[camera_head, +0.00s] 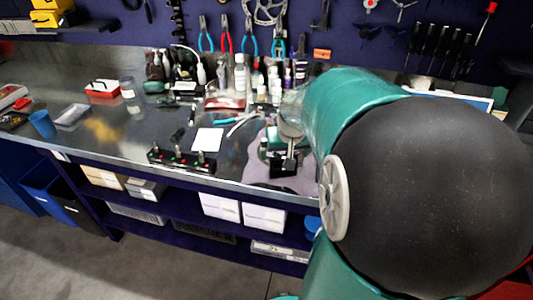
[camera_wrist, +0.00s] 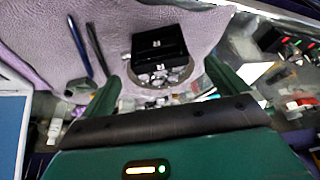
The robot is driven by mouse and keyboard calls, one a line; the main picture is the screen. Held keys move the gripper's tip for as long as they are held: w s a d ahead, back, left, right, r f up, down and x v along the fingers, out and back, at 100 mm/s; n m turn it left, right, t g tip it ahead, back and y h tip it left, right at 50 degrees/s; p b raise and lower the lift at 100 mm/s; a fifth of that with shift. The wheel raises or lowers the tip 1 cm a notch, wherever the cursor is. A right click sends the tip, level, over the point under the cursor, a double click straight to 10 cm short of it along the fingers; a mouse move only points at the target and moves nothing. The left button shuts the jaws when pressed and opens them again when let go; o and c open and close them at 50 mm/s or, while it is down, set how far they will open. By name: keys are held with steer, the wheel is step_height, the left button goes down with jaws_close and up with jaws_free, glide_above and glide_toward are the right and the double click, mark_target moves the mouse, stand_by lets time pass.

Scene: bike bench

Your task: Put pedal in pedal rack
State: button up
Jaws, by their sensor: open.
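The pedal (camera_wrist: 159,42) appears as a black block with small silver marks on a lilac cloth (camera_wrist: 100,25) in the wrist view. In the head view, the dark pedal (camera_head: 284,166) shows on the cloth near the bench's front edge. My gripper (camera_wrist: 172,75) is open. Its green fingers stand apart to either side below the pedal in the wrist view, with nothing seen held between them. In the head view my arm hides part of the gripper. The pedal rack seems to be the low black holder with red-topped pieces (camera_head: 182,160), left of the cloth.
A white card (camera_head: 207,139) and teal-handled pliers (camera_head: 238,121) lie behind the rack and cloth. Bottles (camera_head: 240,75) crowd the back of the metal bench. A blue cup (camera_head: 42,124) stands far left. Two slim dark tools (camera_wrist: 88,48) lie left of the pedal in the wrist view.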

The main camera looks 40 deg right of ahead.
steer(key=x, duration=0.2)
steer(key=shift+w+f, duration=0.1)
steer(key=shift+f, duration=0.25)
steer(key=c, duration=1.3)
steer(key=shift+o, duration=0.2)
steer(key=shift+r, duration=0.15)
